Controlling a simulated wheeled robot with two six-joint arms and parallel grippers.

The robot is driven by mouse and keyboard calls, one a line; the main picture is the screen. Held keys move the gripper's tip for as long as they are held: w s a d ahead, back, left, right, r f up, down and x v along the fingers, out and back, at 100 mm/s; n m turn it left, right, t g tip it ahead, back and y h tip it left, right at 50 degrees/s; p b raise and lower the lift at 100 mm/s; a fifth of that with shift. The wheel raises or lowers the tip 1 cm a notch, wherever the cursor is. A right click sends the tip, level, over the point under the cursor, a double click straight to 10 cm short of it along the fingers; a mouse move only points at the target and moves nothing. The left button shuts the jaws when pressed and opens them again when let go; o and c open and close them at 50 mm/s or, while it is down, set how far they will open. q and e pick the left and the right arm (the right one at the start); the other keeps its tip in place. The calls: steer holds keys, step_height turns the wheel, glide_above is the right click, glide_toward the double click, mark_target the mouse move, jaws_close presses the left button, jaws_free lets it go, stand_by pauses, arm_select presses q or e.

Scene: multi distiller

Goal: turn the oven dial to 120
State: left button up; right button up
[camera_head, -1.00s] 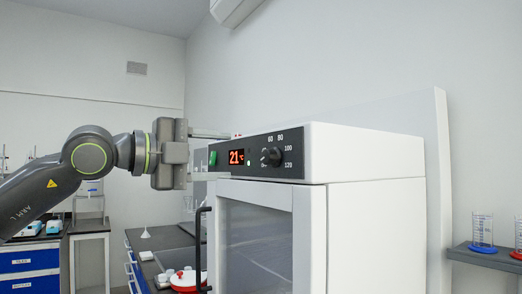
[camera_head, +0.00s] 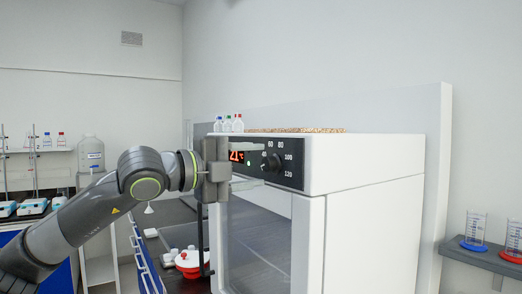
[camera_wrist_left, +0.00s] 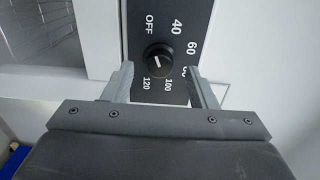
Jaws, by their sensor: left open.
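The black oven dial (camera_head: 271,162) is on the dark panel at the top front of the white oven (camera_head: 365,165). It also shows in the left wrist view (camera_wrist_left: 158,58), where a short pale mark lies on its face, not clearly at any number. Labels OFF, 40, 60, 100 and 120 circle it; the 80 is partly hidden by a finger. My left gripper (camera_head: 258,165) is open, its fingers pointing at the panel. In the wrist view the fingertips (camera_wrist_left: 161,70) lie on either side of the dial, apart from it. My right gripper is not in view.
A red display (camera_head: 236,156) sits left of the dial, partly covered by my gripper. Small bottles (camera_head: 228,124) stand on the oven's top. A red and white container (camera_head: 189,262) is on the dark counter below left. Cylinders stand on a shelf (camera_head: 484,258) at right.

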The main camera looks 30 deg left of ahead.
mark_target(272, 163)
arm_select(q)
steer(key=shift+p+x, duration=0.9)
steer(key=shift+x, duration=0.3)
steer(key=c, duration=0.9)
